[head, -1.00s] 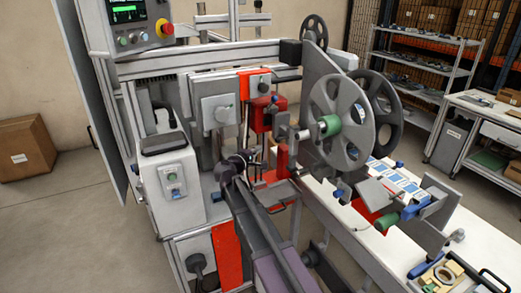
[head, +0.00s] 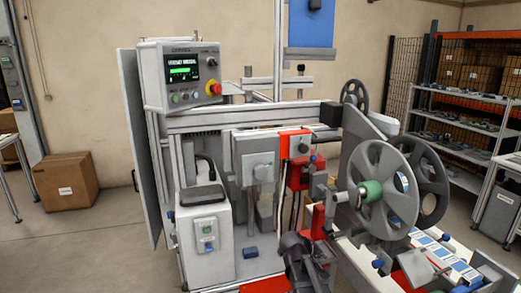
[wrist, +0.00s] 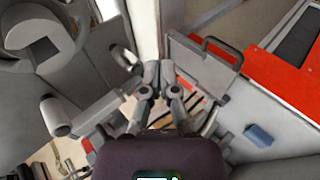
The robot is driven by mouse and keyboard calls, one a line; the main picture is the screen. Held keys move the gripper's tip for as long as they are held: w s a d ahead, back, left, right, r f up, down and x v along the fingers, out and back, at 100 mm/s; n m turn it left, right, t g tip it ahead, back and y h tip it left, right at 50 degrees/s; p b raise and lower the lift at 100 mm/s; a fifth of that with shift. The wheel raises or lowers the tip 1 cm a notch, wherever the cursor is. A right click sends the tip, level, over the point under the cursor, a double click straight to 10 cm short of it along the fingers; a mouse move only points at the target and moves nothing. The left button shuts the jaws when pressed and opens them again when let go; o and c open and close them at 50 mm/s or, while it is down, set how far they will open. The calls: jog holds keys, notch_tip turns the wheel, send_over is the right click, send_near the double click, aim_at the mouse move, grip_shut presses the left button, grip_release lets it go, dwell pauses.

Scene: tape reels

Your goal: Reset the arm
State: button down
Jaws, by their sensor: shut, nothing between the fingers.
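In the wrist view, my gripper (wrist: 165,75) is shut, with its grey finger links drawn together and nothing held between the tips. It points into the labelling machine, with a grey reel (wrist: 40,40) to its left and a red-topped grey part with a black handle to its right. In the head view, the dark end of my arm (head: 298,262) shows low in the picture, in front of the machine and left of the tape reels (head: 384,185). The rest of my arm is cut off by the bottom edge. The fingertips are hard to make out in the head view.
The machine frame carries a control panel (head: 180,75) with a lit green screen and red button. A grey box housing (head: 205,235) stands left of my arm. A small blue block (wrist: 258,136) is near the gripper. A cardboard box (head: 66,187) sits on open floor at left.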

jog(key=s+a+f+m+g+y, duration=0.1)
jog(key=s+y, duration=0.1)
jog(key=s, duration=0.4)
jog(key=s+a+f+m+g+y, duration=0.1)
jog(key=s+f+m+g+y, duration=0.1)
jog(key=s, duration=0.3)
jog(key=s+a+f+m+g+y+p, duration=0.1)
jog(key=s+a+f+g+y, duration=0.1)
jog(key=s+y, duration=0.2)
jog(key=shift+s, duration=1.35)
